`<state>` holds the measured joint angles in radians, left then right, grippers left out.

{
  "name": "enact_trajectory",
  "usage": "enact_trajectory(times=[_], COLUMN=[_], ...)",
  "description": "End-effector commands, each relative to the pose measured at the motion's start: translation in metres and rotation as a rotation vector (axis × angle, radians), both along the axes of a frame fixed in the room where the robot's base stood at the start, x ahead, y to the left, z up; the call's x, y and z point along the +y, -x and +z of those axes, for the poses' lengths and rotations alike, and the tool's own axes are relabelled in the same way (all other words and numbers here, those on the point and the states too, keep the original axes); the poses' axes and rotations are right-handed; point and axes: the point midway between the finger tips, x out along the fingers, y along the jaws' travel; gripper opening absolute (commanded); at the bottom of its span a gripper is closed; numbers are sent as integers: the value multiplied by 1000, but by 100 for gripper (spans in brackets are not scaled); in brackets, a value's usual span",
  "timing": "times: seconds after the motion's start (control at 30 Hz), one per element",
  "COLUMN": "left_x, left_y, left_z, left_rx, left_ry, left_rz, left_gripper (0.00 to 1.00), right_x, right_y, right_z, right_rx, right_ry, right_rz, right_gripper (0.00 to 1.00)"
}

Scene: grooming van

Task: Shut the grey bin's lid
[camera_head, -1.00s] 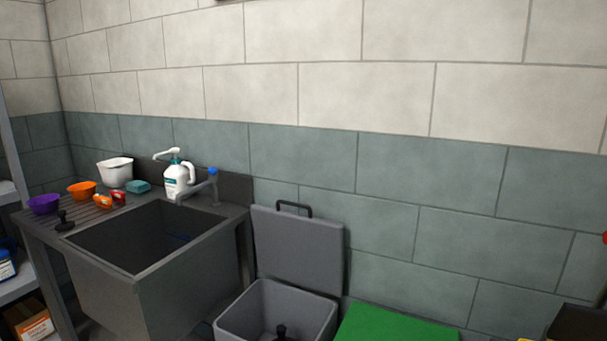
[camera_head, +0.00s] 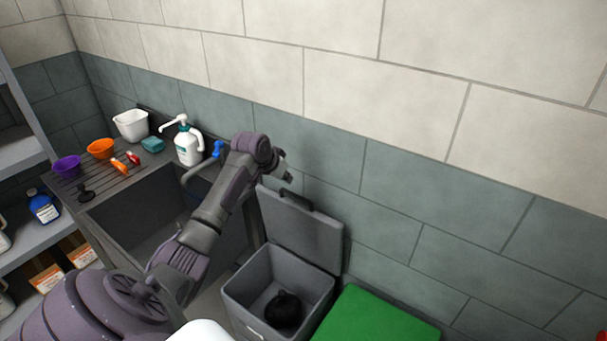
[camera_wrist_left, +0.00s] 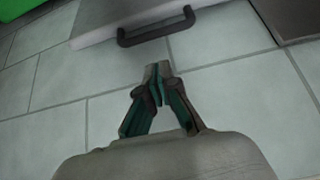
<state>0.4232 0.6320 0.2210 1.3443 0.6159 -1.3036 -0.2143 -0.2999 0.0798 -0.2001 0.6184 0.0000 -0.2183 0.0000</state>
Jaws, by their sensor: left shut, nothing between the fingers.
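The grey bin (camera_head: 240,291) stands on the floor between the sink and a green lid. Its lid (camera_head: 300,232) is open, standing upright against the tiled wall. A dark handle (camera_head: 284,197) sits on the lid's upper edge and also shows in the left wrist view (camera_wrist_left: 158,28). A black bundle (camera_head: 284,309) lies inside the bin. My left gripper (camera_head: 287,176) is above the lid's top edge, close to the wall. In the left wrist view its fingers (camera_wrist_left: 155,80) are shut and empty, apart from the handle. My right gripper is not in view.
A dark sink (camera_head: 135,228) with a blue-tipped tap is left of the bin, partly behind my left arm. A white pump bottle (camera_head: 188,146) stands at its back edge. A green lid (camera_head: 375,318) is just right of the bin. Shelves (camera_head: 25,150) are at far left.

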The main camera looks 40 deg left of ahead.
Motion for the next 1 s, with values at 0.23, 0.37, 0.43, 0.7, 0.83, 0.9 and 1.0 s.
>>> enact_trajectory(times=[0.23, 0.37, 0.43, 0.7, 0.83, 0.9, 1.0], left_x=[1, 2, 3, 5, 5, 5, 5], left_y=[-18, -31, -36, -52, -56, -56, -57], left_z=[-26, -43, -52, -75, -80, -81, -82], left_rx=[4, 4, 3, 2, 2, 2, 2], left_ry=[4, 3, 3, 1, 0, -1, -2], left_rz=[0, 0, 0, -1, -1, -2, -2], left_gripper=[0, 0, 0, 0, 0, 0, 0], right_x=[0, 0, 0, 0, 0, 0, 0], right_y=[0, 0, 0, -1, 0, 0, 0], right_z=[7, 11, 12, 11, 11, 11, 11], right_rx=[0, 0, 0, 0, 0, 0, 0], right_ry=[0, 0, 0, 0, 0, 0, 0], right_rz=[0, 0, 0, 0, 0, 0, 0], right_gripper=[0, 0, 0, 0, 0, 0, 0])
